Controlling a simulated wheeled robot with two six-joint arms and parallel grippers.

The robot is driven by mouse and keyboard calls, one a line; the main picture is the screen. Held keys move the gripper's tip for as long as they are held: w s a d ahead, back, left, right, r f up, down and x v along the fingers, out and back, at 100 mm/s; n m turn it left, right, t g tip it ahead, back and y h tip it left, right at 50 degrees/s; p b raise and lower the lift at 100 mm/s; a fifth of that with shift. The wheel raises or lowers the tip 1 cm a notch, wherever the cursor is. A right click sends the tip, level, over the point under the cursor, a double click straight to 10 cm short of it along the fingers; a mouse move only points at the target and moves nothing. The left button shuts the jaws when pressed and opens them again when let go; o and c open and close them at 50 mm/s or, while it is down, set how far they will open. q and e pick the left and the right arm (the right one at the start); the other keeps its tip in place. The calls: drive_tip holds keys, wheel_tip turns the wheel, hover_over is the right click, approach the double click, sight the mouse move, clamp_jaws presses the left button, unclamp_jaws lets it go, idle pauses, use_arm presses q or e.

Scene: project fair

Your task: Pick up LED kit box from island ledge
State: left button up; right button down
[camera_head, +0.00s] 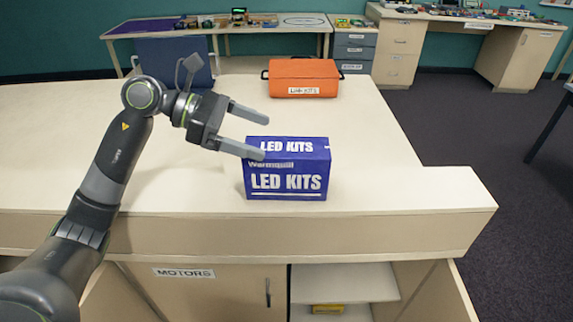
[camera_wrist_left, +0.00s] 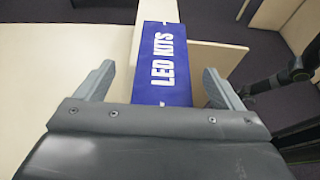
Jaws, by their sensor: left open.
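The LED kit box (camera_head: 288,180) is blue with white "LED KITS" lettering. It stands upright on the front part of the island ledge (camera_head: 360,197). My left gripper (camera_head: 262,136) is open, at the box's left and upper back corner in the head view. One fingertip overlaps the box's top left edge there; I cannot tell if it touches. In the left wrist view the box (camera_wrist_left: 163,62) lies ahead, between the two spread fingers of the left gripper (camera_wrist_left: 160,88). Nothing is gripped. My right gripper is not in the head view.
An orange case (camera_head: 302,72) stands farther back on the island. A blue chair back (camera_head: 173,60) is at the far left edge. Below the ledge are a cabinet labelled "MOTORS" (camera_head: 200,290) and an open shelf (camera_head: 345,283). The island top left of the box is clear.

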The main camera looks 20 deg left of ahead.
sight(284, 146)
use_arm(q)
drive_tip(key=p+x, duration=0.2)
drive_tip(key=x, duration=0.1)
drive_tip(key=shift+s, duration=0.3)
drive_tip(key=shift+x, duration=0.9)
drive_tip(key=shift+f, duration=0.1)
drive_tip(key=shift+a, duration=0.1)
drive_tip(key=c, duration=1.6)
